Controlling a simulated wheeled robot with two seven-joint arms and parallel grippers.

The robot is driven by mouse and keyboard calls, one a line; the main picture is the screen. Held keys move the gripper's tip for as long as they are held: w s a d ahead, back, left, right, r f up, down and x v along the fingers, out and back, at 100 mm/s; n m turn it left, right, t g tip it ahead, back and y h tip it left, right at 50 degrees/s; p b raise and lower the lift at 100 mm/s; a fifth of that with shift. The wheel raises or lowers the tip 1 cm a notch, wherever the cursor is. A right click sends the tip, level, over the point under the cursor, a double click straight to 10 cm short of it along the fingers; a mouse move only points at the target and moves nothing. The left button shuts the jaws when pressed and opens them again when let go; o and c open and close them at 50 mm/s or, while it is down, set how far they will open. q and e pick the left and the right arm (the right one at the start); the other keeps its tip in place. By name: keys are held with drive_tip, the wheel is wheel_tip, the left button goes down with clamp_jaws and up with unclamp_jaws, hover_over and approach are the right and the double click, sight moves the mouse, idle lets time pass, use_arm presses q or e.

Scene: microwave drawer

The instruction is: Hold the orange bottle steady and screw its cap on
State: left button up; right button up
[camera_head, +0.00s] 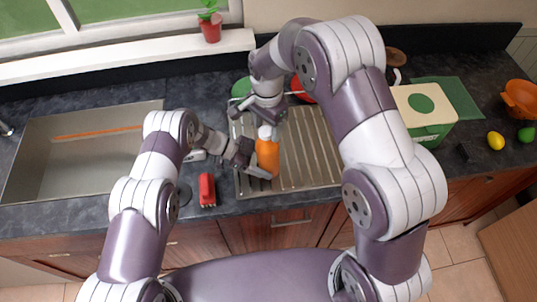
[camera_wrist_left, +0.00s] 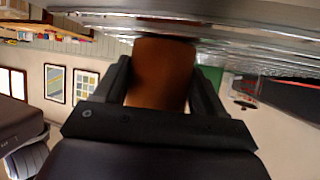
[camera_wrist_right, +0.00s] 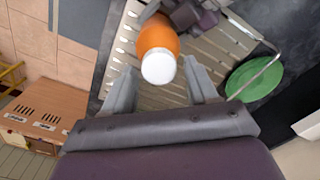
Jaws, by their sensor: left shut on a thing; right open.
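The orange bottle (camera_head: 267,158) stands on the metal drainboard beside the sink. Its white cap (camera_head: 266,132) is at the top of the bottle; it also shows in the right wrist view (camera_wrist_right: 158,67). I cannot tell how tightly the cap sits. My left gripper (camera_head: 262,171) is shut around the bottle's body from the left; the left wrist view shows the bottle (camera_wrist_left: 161,75) between its fingers. My right gripper (camera_head: 268,117) is above the cap. In the right wrist view its fingers (camera_wrist_right: 163,92) are spread, with the cap just beyond and between them.
A green plate (camera_wrist_right: 255,78) and a red item (camera_head: 304,92) are behind the drainboard. A red object (camera_head: 207,190) lies at the counter's front edge. A green and cream box (camera_head: 425,112) stands to the right. The sink (camera_head: 70,160) is at left.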

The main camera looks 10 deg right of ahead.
drive_tip(key=n, duration=0.5)
drive_tip(key=shift+n, duration=0.3)
drive_tip(key=n, duration=0.4)
drive_tip(key=shift+n, duration=0.3)
drive_tip(key=n, duration=0.9)
drive_tip(key=c, duration=1)
drive_tip(key=m, duration=0.5)
drive_tip(key=shift+c, duration=0.3)
drive_tip(key=m, duration=0.8)
drive_tip(key=shift+m, duration=0.4)
drive_tip(key=m, duration=0.4)
drive_tip(key=o, duration=1.1)
drive_tip(key=shift+c, duration=0.2)
